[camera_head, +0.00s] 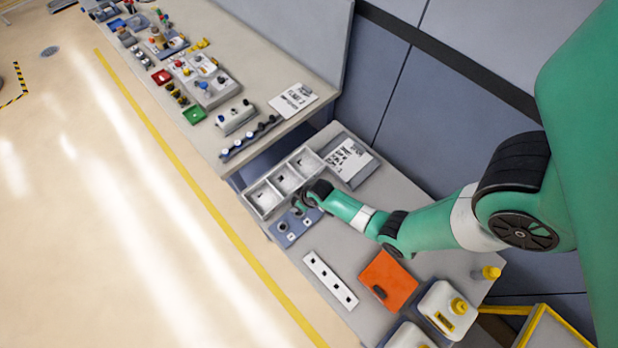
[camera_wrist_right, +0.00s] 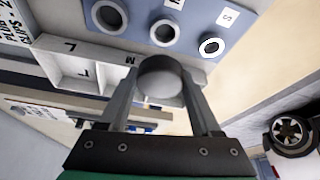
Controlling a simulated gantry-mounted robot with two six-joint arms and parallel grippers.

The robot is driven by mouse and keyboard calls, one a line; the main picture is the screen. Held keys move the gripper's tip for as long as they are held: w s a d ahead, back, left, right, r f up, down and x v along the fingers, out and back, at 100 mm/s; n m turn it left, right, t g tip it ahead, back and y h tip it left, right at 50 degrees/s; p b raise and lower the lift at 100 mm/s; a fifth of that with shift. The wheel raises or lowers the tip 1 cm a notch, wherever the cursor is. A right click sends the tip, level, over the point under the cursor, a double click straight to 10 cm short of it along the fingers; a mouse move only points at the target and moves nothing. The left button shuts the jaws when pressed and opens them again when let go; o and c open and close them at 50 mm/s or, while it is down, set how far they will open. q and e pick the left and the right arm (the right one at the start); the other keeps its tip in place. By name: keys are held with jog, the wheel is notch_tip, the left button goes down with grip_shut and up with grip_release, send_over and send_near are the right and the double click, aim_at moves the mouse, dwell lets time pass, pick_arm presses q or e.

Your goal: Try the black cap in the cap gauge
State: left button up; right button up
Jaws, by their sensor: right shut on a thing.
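My right gripper (camera_wrist_right: 160,90) is shut on a dark round cap (camera_wrist_right: 161,76), which shows between its two fingers in the right wrist view. The blue-grey cap gauge (camera_wrist_right: 185,38) lies beyond the cap, with a row of round holes of differing size and white letter labels, one reading S. The cap is apart from the holes in the picture; its height over the gauge is unclear. In the head view, my right gripper (camera_head: 305,204) is at the upper edge of the gauge (camera_head: 284,236) and hides part of it. My left gripper is out of view.
A white sorting tray (camera_head: 262,199) with three compartments and letter labels adjoins the gauge. A white strip with black holes (camera_head: 322,272), an orange pad (camera_head: 390,272) and white jugs with yellow caps (camera_head: 436,297) lie nearer. A long bench (camera_head: 285,75) carries many small parts.

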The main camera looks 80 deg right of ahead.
jog(key=shift+a, duration=0.2)
notch_tip(320, 180, down, 6)
jog(key=b, duration=0.4)
jog(key=shift+r+b, duration=0.25)
jog(key=shift+b, duration=0.1)
jog(key=shift+f+b, duration=0.45)
jog(key=shift+f, duration=0.15)
dwell(1.1)
jog(key=o, duration=1.5)
jog(key=shift+o, duration=0.2)
jog(key=p+v, duration=0.9)
jog(key=v, duration=0.2)
jog(key=shift+r, duration=0.35)
jog(key=shift+s, duration=0.1)
